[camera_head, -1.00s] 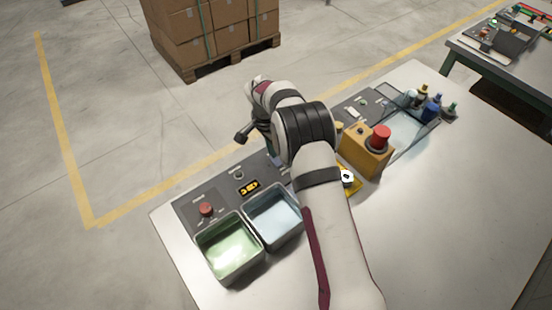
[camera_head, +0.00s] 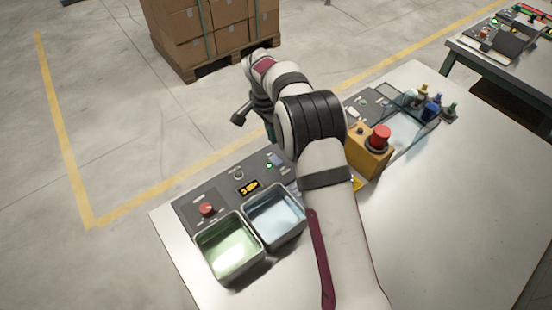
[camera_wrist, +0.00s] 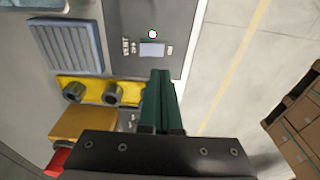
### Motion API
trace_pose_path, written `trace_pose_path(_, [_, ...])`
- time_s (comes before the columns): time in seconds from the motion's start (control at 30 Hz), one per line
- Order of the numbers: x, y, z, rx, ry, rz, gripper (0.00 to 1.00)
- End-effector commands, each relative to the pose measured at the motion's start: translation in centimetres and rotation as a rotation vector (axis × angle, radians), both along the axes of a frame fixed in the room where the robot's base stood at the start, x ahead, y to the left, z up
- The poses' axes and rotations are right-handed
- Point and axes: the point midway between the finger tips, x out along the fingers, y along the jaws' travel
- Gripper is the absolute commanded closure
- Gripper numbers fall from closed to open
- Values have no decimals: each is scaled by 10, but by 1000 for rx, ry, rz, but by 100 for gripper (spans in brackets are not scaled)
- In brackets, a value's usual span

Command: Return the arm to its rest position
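My gripper (camera_wrist: 160,100) shows in the wrist view with its two dark green fingers together and nothing visible between them. It hangs above the grey control panel (camera_wrist: 150,20), close to a yellow plate with two dark round fittings (camera_wrist: 90,91). In the head view my arm reaches from the bottom edge over the table, and the gripper is mostly hidden behind the wrist; a bit of green shows there. The gripper appears clear of the panel and table.
Two trays, one green (camera_head: 230,247) and one pale blue (camera_head: 273,217), sit at the table's front left. An orange box with a red button (camera_head: 380,137) stands right of my arm, with several small bottles (camera_head: 432,107) beyond. The table's right side is clear.

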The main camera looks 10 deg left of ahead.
Motion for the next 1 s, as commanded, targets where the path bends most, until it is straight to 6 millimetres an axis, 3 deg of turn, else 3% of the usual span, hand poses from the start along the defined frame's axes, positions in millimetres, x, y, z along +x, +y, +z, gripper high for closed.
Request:
trace_pose_path(0.47, [0, -1, 5, 1, 0, 0, 100])
trace_pose_path(0.57, [-12, -18, 32, 13, 10, 13, 100])
trace_pose_path(0.67, [-58, -60, 90, 43, 39, 56, 100])
trace_pose_path(0.7, [-86, -79, 112, 60, 52, 81, 100])
trace_pose_path(0.77, [-135, -104, 138, 89, 71, 119, 100])
trace_pose_path(0.8, [-170, -119, 150, 108, 79, 146, 100])
trace_pose_path(0.9, [-255, -141, 159, 158, 92, 206, 100])
trace_pose_path(1.0, [-319, -149, 150, 198, 95, 258, 100])
